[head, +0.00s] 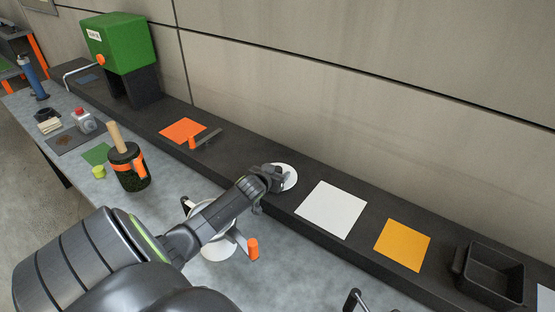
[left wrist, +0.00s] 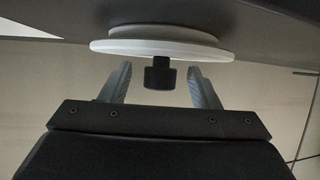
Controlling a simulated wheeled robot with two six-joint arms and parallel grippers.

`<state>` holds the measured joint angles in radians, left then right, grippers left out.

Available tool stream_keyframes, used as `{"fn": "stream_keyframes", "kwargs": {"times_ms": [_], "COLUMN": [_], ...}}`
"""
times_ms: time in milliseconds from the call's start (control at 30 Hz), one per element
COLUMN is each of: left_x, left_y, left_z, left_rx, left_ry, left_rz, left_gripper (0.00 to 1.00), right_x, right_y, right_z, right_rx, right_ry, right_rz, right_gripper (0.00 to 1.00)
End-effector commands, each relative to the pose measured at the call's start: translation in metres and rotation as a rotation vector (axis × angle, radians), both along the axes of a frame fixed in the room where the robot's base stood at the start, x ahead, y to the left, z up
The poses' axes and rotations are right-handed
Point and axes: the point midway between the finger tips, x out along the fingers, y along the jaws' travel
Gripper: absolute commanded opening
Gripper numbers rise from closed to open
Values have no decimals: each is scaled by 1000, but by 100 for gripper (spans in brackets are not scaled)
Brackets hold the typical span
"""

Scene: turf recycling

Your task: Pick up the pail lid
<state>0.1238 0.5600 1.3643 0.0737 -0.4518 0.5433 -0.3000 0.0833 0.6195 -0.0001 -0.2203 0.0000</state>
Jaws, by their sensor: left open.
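The pail lid (head: 290,172) is a white disc lying on the dark raised shelf along the wall, left of a white square. In the left wrist view the lid (left wrist: 165,46) shows close up with a dark knob (left wrist: 159,76). My left gripper (head: 277,180) is at the lid and hides part of it in the head view. In the left wrist view its two fingers (left wrist: 159,70) are apart, one on each side of the knob, with gaps visible. My right gripper is not in view.
The shelf (head: 240,160) also holds a green-topped machine (head: 120,43), an orange square (head: 182,130), a yellow square (head: 402,245) and a black tray (head: 492,277). A white round object is partly hidden beneath my left arm.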

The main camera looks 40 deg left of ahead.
Motion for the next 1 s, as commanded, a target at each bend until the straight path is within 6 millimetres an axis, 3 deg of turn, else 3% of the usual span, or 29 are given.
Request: {"fn": "stream_keyframes", "kwargs": {"times_ms": [133,500,767,1000], "left_x": [0,0,0,0], "left_y": [0,0,0,0], "left_z": [0,0,2,29], "left_rx": [0,0,1,5], "left_ry": [0,0,-2,-3], "left_rz": [0,0,0,-2], "left_gripper": [55,7,7,7], "right_x": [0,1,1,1], "right_y": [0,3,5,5], "right_z": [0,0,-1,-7], "right_rx": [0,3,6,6], "right_ry": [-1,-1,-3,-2], "right_rz": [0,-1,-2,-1], "right_gripper": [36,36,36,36]}}
